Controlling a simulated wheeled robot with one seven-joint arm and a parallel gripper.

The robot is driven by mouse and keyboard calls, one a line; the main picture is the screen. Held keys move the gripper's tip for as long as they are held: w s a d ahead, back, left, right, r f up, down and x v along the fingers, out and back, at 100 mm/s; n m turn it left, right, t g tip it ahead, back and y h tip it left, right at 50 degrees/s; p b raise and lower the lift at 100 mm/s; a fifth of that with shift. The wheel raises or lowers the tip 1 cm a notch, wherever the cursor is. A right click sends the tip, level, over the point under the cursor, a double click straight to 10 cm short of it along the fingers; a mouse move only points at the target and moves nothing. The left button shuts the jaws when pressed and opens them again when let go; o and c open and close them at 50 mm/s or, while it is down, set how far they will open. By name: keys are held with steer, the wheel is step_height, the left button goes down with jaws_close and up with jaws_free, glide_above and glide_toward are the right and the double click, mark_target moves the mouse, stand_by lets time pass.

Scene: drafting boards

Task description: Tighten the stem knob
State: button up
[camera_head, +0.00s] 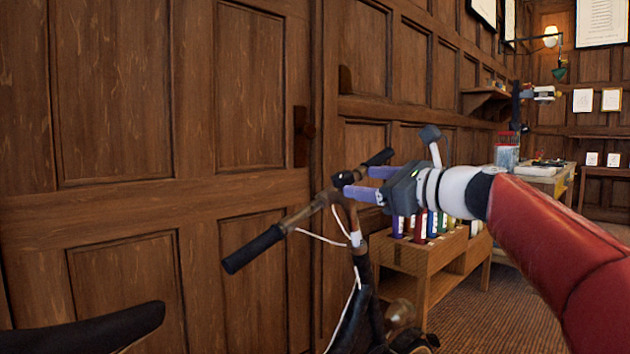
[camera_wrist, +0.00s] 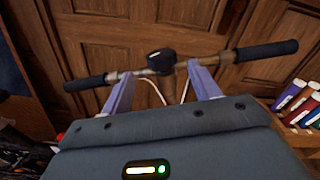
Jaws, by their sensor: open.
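The stem knob (camera_head: 343,179) is a small black cap at the middle of a bicycle's handlebar (camera_head: 303,217). It also shows in the wrist view (camera_wrist: 162,60), above the brownish metal bar. My gripper (camera_head: 358,181) has two lavender fingers, spread apart and empty, pointing at the handlebar. In the wrist view the fingertips (camera_wrist: 158,69) lie to either side of the knob, with clear space between each finger and the knob. I cannot tell whether anything touches.
A black saddle (camera_head: 90,332) is at lower left. White cables (camera_head: 322,238) hang from the handlebar. A panelled wooden wall (camera_head: 150,200) stands behind the bicycle. A low wooden rack (camera_head: 425,258) with coloured tubes is beyond my gripper. Carpeted floor (camera_head: 490,315) is open at lower right.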

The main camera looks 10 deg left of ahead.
mark_target(335, 177)
steer(key=p+x, duration=0.1)
steer(key=x, duration=0.7)
steer(key=shift+w+a+r, duration=0.1)
steer(key=shift+w+r, duration=0.05)
steer(key=shift+c, duration=0.4)
steer(key=c, duration=0.9)
